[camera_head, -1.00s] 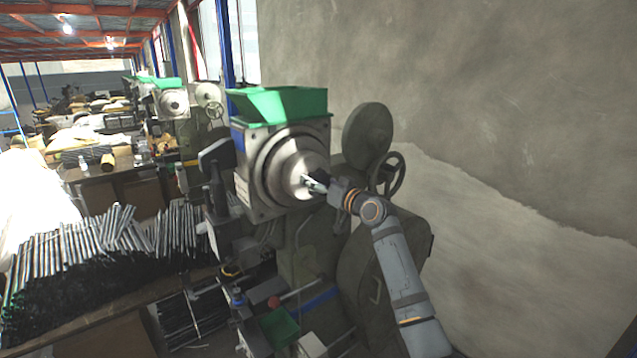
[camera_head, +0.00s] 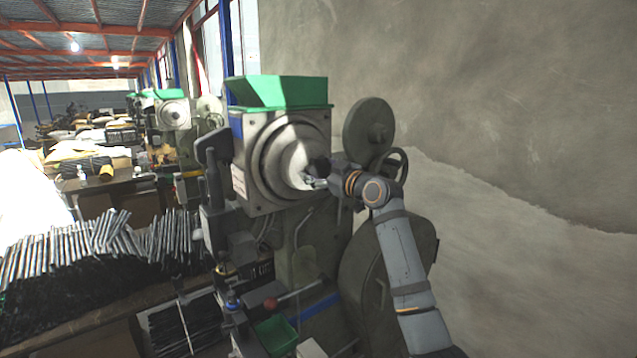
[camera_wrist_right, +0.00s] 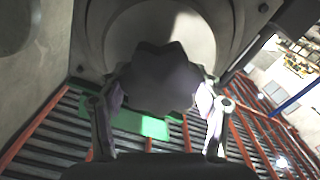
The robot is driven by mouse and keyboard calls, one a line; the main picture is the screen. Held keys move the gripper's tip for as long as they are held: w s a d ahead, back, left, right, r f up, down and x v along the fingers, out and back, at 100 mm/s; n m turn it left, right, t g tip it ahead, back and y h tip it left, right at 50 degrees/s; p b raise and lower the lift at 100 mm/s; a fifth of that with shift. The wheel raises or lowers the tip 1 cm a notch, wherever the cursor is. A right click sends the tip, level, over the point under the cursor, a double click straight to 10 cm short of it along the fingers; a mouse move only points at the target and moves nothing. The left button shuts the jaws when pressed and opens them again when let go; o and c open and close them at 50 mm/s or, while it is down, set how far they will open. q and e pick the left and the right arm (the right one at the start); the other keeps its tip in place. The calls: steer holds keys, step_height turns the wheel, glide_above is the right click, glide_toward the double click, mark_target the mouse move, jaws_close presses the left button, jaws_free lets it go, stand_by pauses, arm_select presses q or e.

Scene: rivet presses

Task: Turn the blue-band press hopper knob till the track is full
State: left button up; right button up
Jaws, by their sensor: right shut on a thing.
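The blue-band press fills the middle of the head view, with a blue band (camera_head: 318,306) low on its body. Its green hopper (camera_head: 280,92) sits on top of the round steel drum housing (camera_head: 283,160). The dark lobed knob (camera_head: 319,166) is at the drum's centre; in the right wrist view the knob (camera_wrist_right: 160,80) lies between the two fingers. My right gripper (camera_head: 314,183) is shut on this knob, reaching in from the right; its fingers (camera_wrist_right: 158,98) flank it in the wrist view. I cannot make out how full the track is. My left gripper is not in view.
A handwheel (camera_head: 390,168) and a large round pulley (camera_head: 370,125) stand just behind my right wrist. A bench with piled metal rods (camera_head: 90,245) is at the left. A small green tray (camera_head: 277,334) sits low in front. More presses line the background.

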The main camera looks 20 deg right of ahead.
steer(key=n+b, duration=0.3)
steer(key=n, duration=0.1)
steer(key=shift+f+n, duration=0.15)
steer(key=shift+n, duration=0.15)
steer(key=n+b, duration=0.2)
steer(key=n, duration=0.3)
steer(key=n+b, duration=0.2)
steer(key=n, duration=0.4)
steer(key=shift+f+n, duration=0.1)
steer(key=shift+n, duration=0.3)
steer(key=n+b, duration=0.1)
steer(key=n, duration=0.4)
steer(key=shift+n, duration=0.3)
steer(key=o, duration=1.2)
steer(key=shift+c, duration=0.2)
